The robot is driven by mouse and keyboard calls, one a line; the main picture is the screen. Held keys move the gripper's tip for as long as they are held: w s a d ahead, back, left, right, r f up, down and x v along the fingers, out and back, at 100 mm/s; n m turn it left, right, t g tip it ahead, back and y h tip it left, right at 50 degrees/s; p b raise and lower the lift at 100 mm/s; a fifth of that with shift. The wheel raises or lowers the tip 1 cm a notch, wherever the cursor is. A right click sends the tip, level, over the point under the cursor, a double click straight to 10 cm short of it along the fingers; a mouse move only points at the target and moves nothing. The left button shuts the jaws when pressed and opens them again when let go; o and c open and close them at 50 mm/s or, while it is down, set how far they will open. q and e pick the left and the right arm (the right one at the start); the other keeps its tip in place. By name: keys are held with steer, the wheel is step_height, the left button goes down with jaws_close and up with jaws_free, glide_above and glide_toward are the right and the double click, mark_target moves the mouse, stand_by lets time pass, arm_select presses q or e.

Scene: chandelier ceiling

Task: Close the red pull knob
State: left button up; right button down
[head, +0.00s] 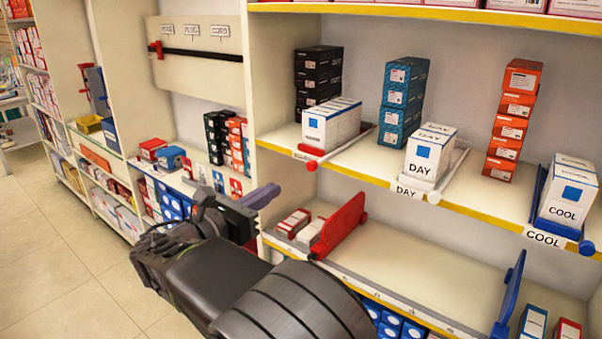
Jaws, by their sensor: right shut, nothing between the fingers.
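A red pull knob (311,165) is at the front end of a rail with a red front strip, beneath white boxes (331,122) on the upper shelf. It juts slightly past the shelf's yellow front edge. My right gripper (262,196) is shut and empty, left of and below the red knob and apart from it. It is in front of the shelf's upright, and my right arm comes up from the bottom middle. My left gripper is not in view.
A white-knobbed rail (433,198) marked DAY and a blue-knobbed rail (587,248) marked COOL are farther right on this shelf. A red divider (340,226) stands on the lower shelf, close to my gripper. Open tiled floor (60,260) is at left.

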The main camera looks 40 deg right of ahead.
glide_toward(311, 166)
steer(key=x, duration=0.5)
steer(key=shift+w+d+f, duration=0.1)
steer(key=shift+w+f, duration=0.05)
steer(key=shift+x, duration=0.8)
steer(key=p+x, duration=0.1)
steer(key=x, duration=0.3)
steer(key=shift+d, duration=0.15)
steer(key=shift+r, duration=0.2)
steer(key=shift+p, duration=0.3)
